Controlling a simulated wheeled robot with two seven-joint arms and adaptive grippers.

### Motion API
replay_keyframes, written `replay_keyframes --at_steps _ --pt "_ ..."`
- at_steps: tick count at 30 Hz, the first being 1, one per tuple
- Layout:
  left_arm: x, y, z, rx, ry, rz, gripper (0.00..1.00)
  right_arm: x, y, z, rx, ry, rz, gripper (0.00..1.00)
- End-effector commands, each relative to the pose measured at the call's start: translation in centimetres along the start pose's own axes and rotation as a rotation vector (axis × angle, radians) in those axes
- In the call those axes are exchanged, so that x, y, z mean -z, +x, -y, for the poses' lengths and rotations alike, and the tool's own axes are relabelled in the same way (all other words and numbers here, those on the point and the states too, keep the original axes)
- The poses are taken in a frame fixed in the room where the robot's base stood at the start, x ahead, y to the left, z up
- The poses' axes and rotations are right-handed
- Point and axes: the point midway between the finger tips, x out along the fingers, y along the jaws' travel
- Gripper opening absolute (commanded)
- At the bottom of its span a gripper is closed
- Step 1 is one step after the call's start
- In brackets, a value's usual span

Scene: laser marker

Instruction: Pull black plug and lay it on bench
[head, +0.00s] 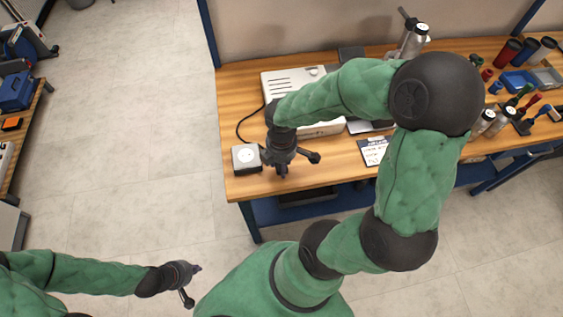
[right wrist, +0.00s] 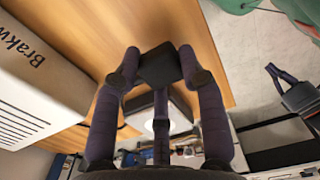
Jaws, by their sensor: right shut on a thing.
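My right gripper (head: 282,170) is over the front left of the bench, close to the right of a small grey box with a round white face (head: 246,158). In the right wrist view its dark fingers are closed on a black plug (right wrist: 160,66), held between the fingertips. The plug is hidden by the hand in the head view. I cannot tell whether the plug touches the box or the bench (head: 240,186). My left gripper (head: 192,270) is over the floor, away from the bench, and its finger opening is too small to judge.
The white machine (head: 283,84) stands behind the right hand, with a black cable (head: 243,126) running down its left side. A card (head: 373,151) lies to the right. Bottles and tools fill the bench's right side. Bare wood lies along the front edge.

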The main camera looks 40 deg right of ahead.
Motion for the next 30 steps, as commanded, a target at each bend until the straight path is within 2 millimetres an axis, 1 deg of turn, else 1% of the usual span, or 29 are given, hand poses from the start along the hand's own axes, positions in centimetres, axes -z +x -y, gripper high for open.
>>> replay_keyframes --at_steps 1,15,25,26,27,28,30 --pt "0.0 0.3 0.1 0.0 0.0 0.0 0.0 0.0 0.4 0.0 0.0 0.0 0.0 0.12" --pt "0.1 1.7 0.6 0.0 0.0 0.0 0.0 0.0 2.4 0.0 0.0 0.0 0.0 0.12" --pt "0.1 1.7 0.6 0.0 0.0 0.0 0.0 0.0 2.5 0.0 0.0 0.0 0.0 0.12" --pt "0.1 1.7 0.6 0.0 0.0 0.0 0.0 0.0 2.5 0.0 0.0 0.0 0.0 0.5" --pt "0.1 1.7 0.6 0.0 0.0 0.0 0.0 0.0 2.5 0.0 0.0 0.0 0.0 0.61" --pt "0.1 1.7 0.6 0.0 0.0 0.0 0.0 0.0 2.5 0.0 0.0 0.0 0.0 0.69" --pt "0.1 1.7 0.6 0.0 0.0 0.0 0.0 0.0 2.5 0.0 0.0 0.0 0.0 0.69"
